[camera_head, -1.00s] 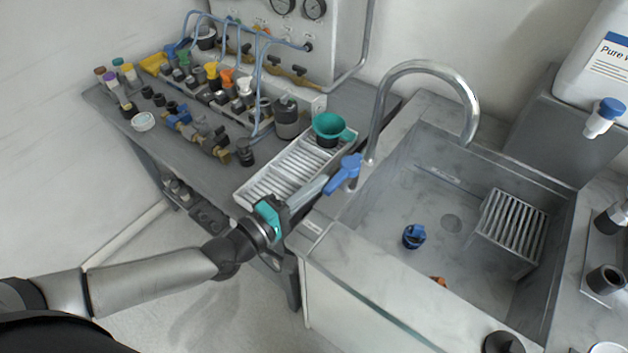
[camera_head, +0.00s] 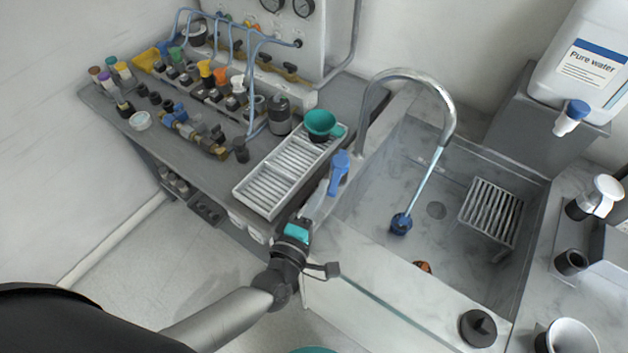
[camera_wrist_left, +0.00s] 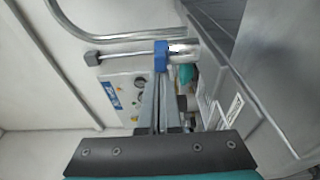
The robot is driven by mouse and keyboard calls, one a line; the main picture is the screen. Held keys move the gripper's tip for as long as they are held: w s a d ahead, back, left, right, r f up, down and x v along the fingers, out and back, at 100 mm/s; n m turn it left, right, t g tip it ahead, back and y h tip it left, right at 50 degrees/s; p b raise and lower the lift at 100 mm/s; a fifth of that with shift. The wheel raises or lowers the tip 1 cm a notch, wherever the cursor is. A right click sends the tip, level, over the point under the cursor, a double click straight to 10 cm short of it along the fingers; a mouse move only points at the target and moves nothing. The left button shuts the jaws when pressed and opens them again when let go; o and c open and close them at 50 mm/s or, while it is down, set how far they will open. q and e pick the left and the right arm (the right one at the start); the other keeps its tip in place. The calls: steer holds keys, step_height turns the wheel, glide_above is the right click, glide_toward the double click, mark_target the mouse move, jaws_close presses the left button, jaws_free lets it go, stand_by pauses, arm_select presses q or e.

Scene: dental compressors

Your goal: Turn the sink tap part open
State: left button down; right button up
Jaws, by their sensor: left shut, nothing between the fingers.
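The sink tap has a tall curved metal spout (camera_head: 408,76) and a blue lever (camera_head: 339,172) at its base. A thin pale-blue stream of water (camera_head: 424,186) runs from the spout into a blue object (camera_head: 401,224) in the sink. My left gripper (camera_head: 329,190) is shut and empty, with its fingertips close to the lever's lower end. In the left wrist view the blue lever (camera_wrist_left: 160,56) lies right at the tips of the shut fingers (camera_wrist_left: 160,78); whether they touch is unclear. My right gripper is not in view.
The sink (camera_head: 400,180) holds a slatted rack (camera_head: 491,211) and a small orange item (camera_head: 423,267). A ribbed tray (camera_head: 262,192) with a green funnel (camera_head: 320,122) stands left of the tap. A pure water canister (camera_head: 590,65) is at the right.

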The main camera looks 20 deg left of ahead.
arm_select(q)
steer(key=shift+s+d+n+y, duration=0.1)
steer(key=shift+d+n+y, duration=0.4)
steer(key=shift+y, duration=0.35)
steer(key=shift+d+n+y, duration=0.4)
steer(key=shift+n+y, duration=0.2)
steer(key=shift+y, duration=0.25)
steer(key=shift+d, duration=0.45)
